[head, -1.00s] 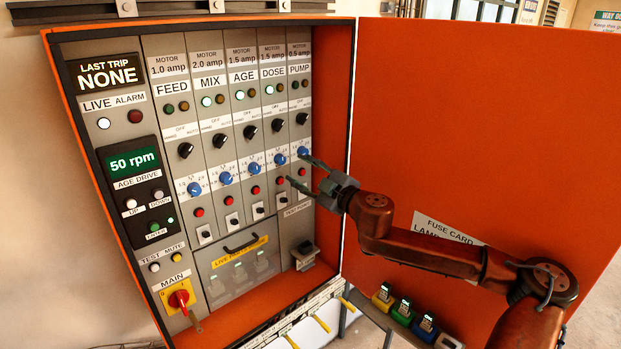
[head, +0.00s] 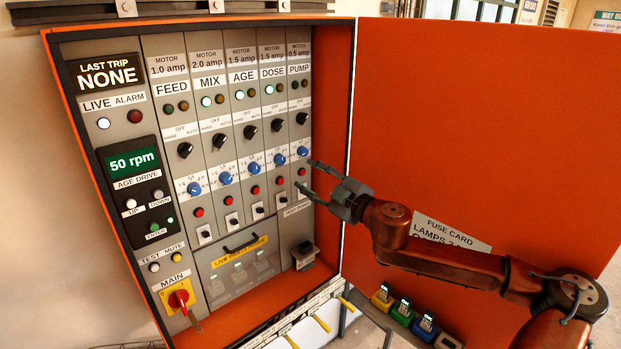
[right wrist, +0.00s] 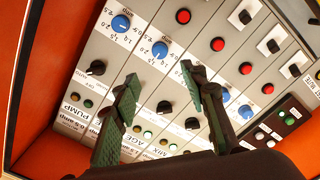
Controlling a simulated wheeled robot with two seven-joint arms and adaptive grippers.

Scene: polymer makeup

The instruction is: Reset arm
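My right gripper (head: 307,176) is open and empty in front of the control cabinet (head: 347,90), by the lower part of the PUMP column. Its two fingers point left, just below and right of the blue PUMP knob (head: 303,151). In the right wrist view the fingers of my right gripper (right wrist: 160,78) stand apart with the panel behind them, and a blue knob (right wrist: 160,49) shows between them. I cannot tell the exact gap to the panel. My left gripper is out of view.
The open orange door (head: 470,130) stands to the right, behind my right arm. A red MAIN switch (head: 179,298) is at the lower left of the panel. Coloured blocks (head: 403,314) stand below the door. A row of black selector knobs (head: 250,131) crosses the panel.

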